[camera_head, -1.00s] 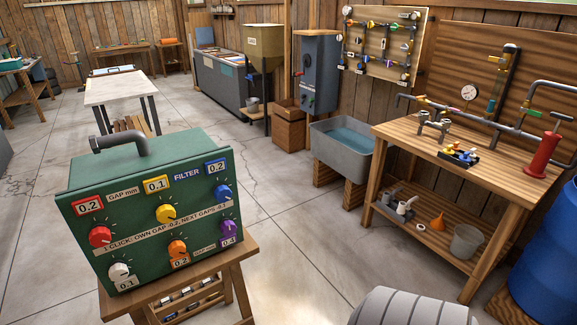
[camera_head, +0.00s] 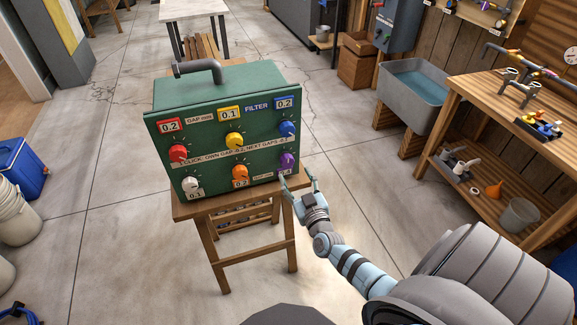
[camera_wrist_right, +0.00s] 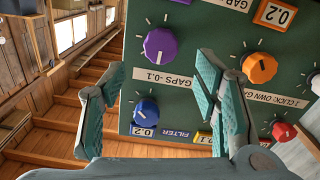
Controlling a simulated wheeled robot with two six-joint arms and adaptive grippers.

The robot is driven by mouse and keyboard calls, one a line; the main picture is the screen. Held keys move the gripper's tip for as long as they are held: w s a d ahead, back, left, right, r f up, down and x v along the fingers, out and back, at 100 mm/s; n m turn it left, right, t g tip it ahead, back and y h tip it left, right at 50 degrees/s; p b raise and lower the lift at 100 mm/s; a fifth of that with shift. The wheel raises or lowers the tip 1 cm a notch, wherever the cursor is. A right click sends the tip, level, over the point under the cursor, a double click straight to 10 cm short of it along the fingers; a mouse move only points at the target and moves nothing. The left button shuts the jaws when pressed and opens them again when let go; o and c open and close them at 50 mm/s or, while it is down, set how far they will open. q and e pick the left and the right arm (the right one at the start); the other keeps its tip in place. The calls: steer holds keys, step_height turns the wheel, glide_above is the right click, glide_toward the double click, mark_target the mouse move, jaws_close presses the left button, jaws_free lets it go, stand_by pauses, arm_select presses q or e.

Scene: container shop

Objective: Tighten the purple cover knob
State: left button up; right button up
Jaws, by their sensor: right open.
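The green filter box (camera_head: 222,108) stands on a wooden stand and carries red, yellow, blue, white, orange and purple knobs. The purple knob (camera_head: 287,160) is at the lower right of its front. My right gripper (camera_head: 298,182) is open and empty, just in front of the box's lower right corner. In the wrist view its fingers (camera_wrist_right: 155,90) are spread apart, with the purple knob beyond their tips. No contact shows. My left gripper is not in view.
The wooden stand (camera_head: 240,262) holds the box. A grey sink (camera_head: 415,105) and a workbench (camera_head: 478,100) stand to the right. A blue cooler (camera_head: 18,168) and white buckets are at the left. The floor around the stand is mostly clear.

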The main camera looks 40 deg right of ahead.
mark_target(288, 163)
steer(key=x, duration=0.2)
steer(key=b+x, duration=0.1)
steer(key=x, duration=0.1)
steer(key=b+x, duration=0.1)
steer(key=x, duration=0.1)
steer(key=shift+w+f, duration=0.1)
steer(key=shift+f, duration=0.3)
steer(key=shift+w+d+r, duration=0.2)
steer(key=shift+w, duration=0.25)
steer(key=c, duration=1.1)
